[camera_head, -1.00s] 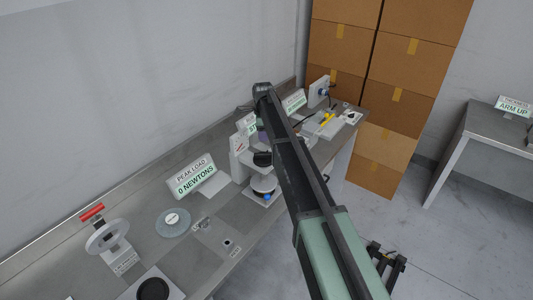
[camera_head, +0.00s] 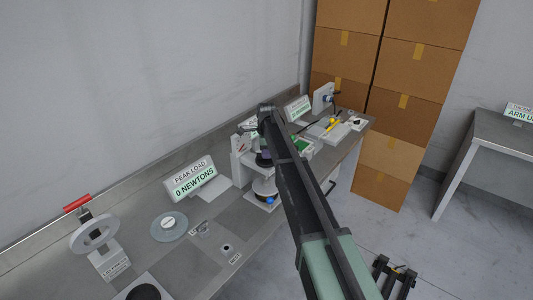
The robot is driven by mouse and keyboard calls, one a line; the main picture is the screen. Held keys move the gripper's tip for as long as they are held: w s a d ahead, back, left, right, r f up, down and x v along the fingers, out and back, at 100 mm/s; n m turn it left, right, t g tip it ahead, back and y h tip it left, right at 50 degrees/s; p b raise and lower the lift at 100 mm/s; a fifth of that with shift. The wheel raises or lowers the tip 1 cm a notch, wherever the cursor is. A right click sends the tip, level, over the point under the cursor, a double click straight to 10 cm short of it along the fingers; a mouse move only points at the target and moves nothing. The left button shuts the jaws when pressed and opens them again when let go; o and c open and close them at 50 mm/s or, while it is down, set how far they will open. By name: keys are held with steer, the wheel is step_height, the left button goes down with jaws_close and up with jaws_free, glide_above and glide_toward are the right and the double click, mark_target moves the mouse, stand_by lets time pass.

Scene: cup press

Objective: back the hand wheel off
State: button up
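The white press (camera_head: 239,166) stands on the bench near the middle of the view. A dark round part shows in it above a pale round piece (camera_head: 264,186), and a blue knob (camera_head: 270,200) sits at its front. My dark arm crosses from lower right, and its far end is over the press. My gripper's fingers cannot be made out there; the arm hides part of the press. I cannot tell whether they touch anything. A grey ring-shaped wheel (camera_head: 76,240) on a stand, with a red bar (camera_head: 77,203) behind it, is at the far left. Which wheel is the hand wheel is unclear.
The sign "PEAK LOAD 0 NEWTONS" (camera_head: 191,179) stands left of the press. A grey disc (camera_head: 157,229) lies on the bench. Trays and small devices fill the bench's far end. Cardboard boxes (camera_head: 395,155) are stacked behind; another table (camera_head: 490,145) is at right.

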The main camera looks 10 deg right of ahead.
jaws_close()
steer(key=shift+n, duration=0.3)
steer(key=n, duration=0.9)
steer(key=shift+n, duration=0.3)
steer(key=o, duration=0.7)
jaws_free()
